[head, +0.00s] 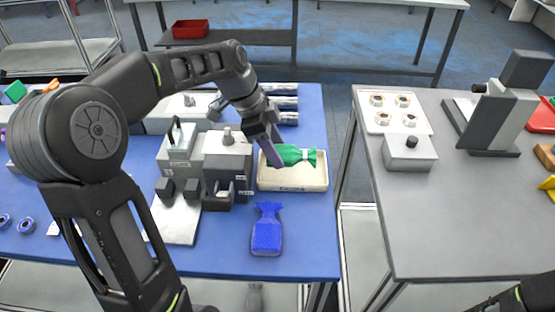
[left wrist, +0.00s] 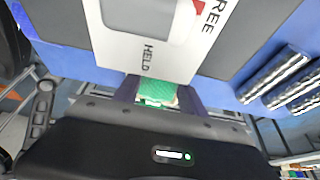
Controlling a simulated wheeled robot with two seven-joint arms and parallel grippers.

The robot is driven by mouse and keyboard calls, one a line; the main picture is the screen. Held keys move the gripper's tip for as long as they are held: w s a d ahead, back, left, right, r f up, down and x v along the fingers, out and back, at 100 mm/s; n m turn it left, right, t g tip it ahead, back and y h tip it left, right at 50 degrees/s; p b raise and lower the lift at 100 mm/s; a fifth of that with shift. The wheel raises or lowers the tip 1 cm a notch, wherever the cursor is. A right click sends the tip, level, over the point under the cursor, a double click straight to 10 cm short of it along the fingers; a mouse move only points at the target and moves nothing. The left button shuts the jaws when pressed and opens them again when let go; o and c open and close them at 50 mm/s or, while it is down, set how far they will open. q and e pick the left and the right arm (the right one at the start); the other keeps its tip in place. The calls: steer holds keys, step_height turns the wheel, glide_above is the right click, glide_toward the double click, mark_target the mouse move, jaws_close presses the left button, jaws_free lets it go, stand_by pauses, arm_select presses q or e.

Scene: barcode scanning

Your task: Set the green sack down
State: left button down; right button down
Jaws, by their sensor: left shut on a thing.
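The green sack (head: 289,155) shows at the cream tray (head: 292,186) on the blue table, its pale tie and flared end to the right. My left gripper (head: 271,152) is shut on the sack from the left, with the sack over the tray's back half. I cannot tell whether the sack touches the tray floor. In the left wrist view the green sack (left wrist: 157,92) sits between the two dark fingers of my left gripper (left wrist: 158,98). The fingers hide part of the sack. My right gripper is out of view.
A blue sack (head: 267,232) lies in front of the tray. A grey and white device (head: 226,150) stands close to its left. Metal cylinders (head: 283,103) lie behind. In the wrist view, a white panel (left wrist: 160,50) reads "HELD" and "FREE". A grey table (head: 450,220) is at right.

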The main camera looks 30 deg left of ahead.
arm_select(q)
steer(key=shift+f, duration=1.9)
steer(key=shift+f, duration=0.25)
steer(key=c, duration=0.7)
jaws_free()
steer(key=shift+r, duration=0.1)
steer(key=shift+o, duration=0.2)
steer(key=shift+r, duration=0.1)
steer(key=v, duration=1.2)
steer(key=shift+d+r, duration=0.1)
